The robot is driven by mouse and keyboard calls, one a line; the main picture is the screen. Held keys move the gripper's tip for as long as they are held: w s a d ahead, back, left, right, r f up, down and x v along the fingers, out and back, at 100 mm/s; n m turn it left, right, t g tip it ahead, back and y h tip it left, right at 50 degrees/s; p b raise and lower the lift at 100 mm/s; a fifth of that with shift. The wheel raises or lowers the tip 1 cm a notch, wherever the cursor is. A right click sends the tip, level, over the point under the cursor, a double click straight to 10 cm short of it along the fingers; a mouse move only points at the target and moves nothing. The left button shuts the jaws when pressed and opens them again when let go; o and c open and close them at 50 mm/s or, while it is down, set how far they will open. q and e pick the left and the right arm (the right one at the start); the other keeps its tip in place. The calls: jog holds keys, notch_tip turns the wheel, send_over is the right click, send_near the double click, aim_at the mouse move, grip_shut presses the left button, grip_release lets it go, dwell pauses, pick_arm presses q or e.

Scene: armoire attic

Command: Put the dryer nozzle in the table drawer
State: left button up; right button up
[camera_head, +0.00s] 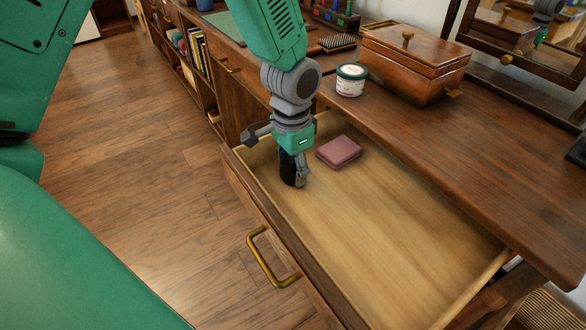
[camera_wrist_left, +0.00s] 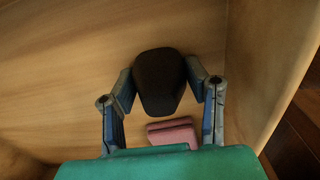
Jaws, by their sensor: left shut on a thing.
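The table drawer (camera_head: 400,245) is pulled open, with a light wooden inside and a brass handle on its front. My left gripper (camera_head: 295,179) reaches down into the left part of the drawer. It is shut on the black dryer nozzle (camera_head: 288,169). In the left wrist view the nozzle (camera_wrist_left: 159,82) sits between the two fingers, over the drawer floor (camera_wrist_left: 60,75). I cannot tell whether the nozzle touches the floor. My right gripper is not in view.
A pink case (camera_head: 339,151) lies in the drawer, right of the nozzle; it also shows in the left wrist view (camera_wrist_left: 173,134). A white jar (camera_head: 351,80), a wooden box (camera_head: 414,62) and a hairbrush (camera_head: 337,42) stand on the tabletop. The drawer's right part is empty.

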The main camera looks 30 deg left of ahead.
pick_arm(q)
jog(key=o, duration=1)
jog(key=shift+a+f, duration=0.1)
jog(key=shift+a, duration=0.05)
notch_tip(320, 180, up, 12)
jog(key=p, duration=0.5)
